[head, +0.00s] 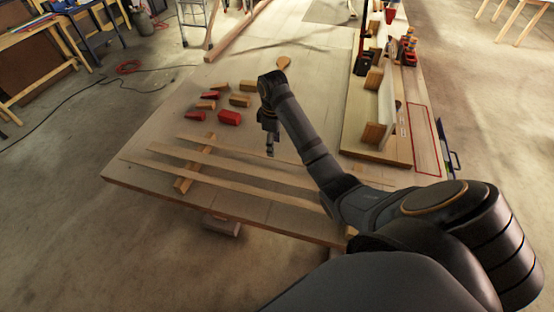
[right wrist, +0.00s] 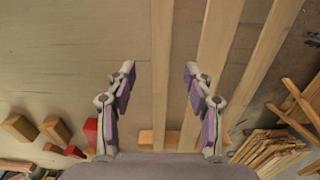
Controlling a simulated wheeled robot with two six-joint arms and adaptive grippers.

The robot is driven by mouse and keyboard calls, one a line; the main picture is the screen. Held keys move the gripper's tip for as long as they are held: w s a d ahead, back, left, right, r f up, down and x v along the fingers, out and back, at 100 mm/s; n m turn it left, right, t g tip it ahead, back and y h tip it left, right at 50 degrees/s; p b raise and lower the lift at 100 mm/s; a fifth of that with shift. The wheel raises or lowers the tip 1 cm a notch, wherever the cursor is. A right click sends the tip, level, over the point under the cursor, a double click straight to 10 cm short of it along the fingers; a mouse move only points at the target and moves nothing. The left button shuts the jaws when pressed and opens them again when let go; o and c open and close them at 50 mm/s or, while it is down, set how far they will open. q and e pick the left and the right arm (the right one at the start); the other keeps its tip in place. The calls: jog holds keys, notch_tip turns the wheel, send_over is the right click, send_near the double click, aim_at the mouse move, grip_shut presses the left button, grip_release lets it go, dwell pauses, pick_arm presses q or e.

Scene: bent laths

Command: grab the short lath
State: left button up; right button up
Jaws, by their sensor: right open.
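Three pale laths lie side by side on the table. The farthest lath (head: 225,148), whose left end reaches least far left, looks like the short one; my arm hides part of it. The middle lath (head: 232,166) and the nearest lath (head: 240,190) reach further left. My right gripper (head: 270,152) points down at the farthest lath. In the right wrist view, my right gripper (right wrist: 160,69) is open, with the farthest lath (right wrist: 162,45) running between its fingertips; I cannot tell the height gap. The middle lath (right wrist: 212,60) passes just right of the right finger. My left gripper is out of view.
A wooden support bar (head: 196,165) lies under the laths' left ends. Red and wooden blocks, including a red block (head: 229,118), lie beyond the laths. A raised board (head: 350,145) with clamps and tools stands at the right. The table's far middle is mostly clear.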

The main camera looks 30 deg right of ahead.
aim_at(277, 157)
jog(key=shift+a+f+b, duration=0.2)
jog(key=shift+f+b, duration=0.45)
jog(key=shift+f, duration=0.6)
jog(key=shift+w+f+p, duration=0.1)
jog(key=shift+f+p, duration=0.45)
jog(key=shift+f, duration=0.3)
jog(key=shift+w+f, duration=0.1)
jog(key=shift+f, duration=0.05)
jog(key=c, duration=0.4)
grip_shut()
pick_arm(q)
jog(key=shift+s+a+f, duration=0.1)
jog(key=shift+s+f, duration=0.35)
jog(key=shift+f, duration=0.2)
pick_arm(e)
jog(key=shift+r, duration=0.2)
